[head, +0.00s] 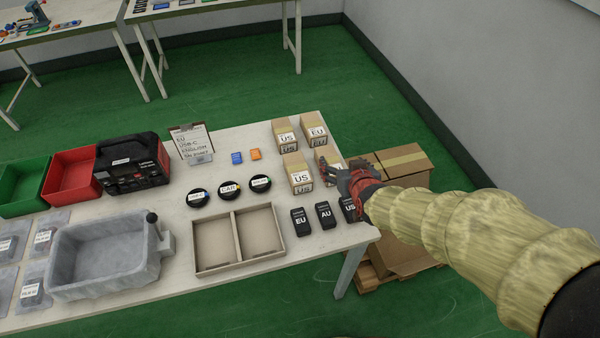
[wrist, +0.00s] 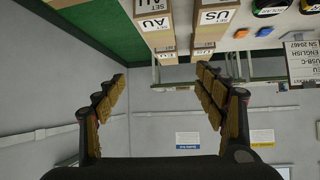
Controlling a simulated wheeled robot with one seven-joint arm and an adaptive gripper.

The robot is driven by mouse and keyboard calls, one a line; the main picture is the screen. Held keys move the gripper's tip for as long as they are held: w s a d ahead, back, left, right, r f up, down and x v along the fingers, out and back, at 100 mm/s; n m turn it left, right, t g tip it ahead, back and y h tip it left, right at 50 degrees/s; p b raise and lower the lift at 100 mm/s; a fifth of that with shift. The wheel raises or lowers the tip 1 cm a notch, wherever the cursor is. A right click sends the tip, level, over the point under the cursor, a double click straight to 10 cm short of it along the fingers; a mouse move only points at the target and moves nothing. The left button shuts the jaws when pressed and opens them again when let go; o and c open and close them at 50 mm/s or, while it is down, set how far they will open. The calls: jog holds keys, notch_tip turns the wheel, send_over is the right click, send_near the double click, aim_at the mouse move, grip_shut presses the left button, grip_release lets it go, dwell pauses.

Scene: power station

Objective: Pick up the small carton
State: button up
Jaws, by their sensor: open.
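Several small brown cartons with white labels stand at the table's right end. In the head view, a US carton (head: 287,137) and an EU carton (head: 314,131) stand at the back. Another US carton (head: 299,174) stands in front, and beside it a carton (head: 321,159) is partly hidden by my gripper (head: 338,179). In the wrist view, my gripper (wrist: 160,80) is open and empty, its fingers spread wide. An AU carton (wrist: 152,20) and a US carton (wrist: 214,18) show beyond the fingertips, apart from them.
A divided tray (head: 224,246), black adapters (head: 301,222), round black pucks (head: 230,189) and a sign (head: 192,145) share the table (head: 230,135). A grey basin (head: 105,258) stands left. Larger boxes (head: 404,163) are on the floor right of the table.

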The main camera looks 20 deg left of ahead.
aim_at(298, 169)
jog(key=a+f+y, duration=0.1)
jog(key=a+f, duration=0.2)
jog(key=s+a+f+n+y, duration=0.1)
jog(key=a+f, duration=0.2)
jog(key=a+f+t, duration=0.1)
jog(key=a+f, duration=0.2)
jog(key=shift+s+a+f+n+y, duration=0.15)
jog(key=shift+a+f+n+y, duration=0.1)
jog(key=shift+a+n+y, duration=0.15)
jog(key=b+x, duration=0.1)
jog(key=x, duration=0.2)
jog(key=b+x, duration=0.2)
jog(key=x, duration=0.2)
jog(key=shift+s+a+f, duration=0.1)
jog(key=shift+s+f, duration=0.1)
jog(key=shift+s, duration=0.05)
jog(key=shift+w+a, duration=0.2)
jog(key=shift+w, duration=0.1)
jog(key=shift+c, duration=0.5)
jog(key=c, duration=1.4)
jog(key=shift+r, duration=0.1)
jog(key=shift+c, duration=0.3)
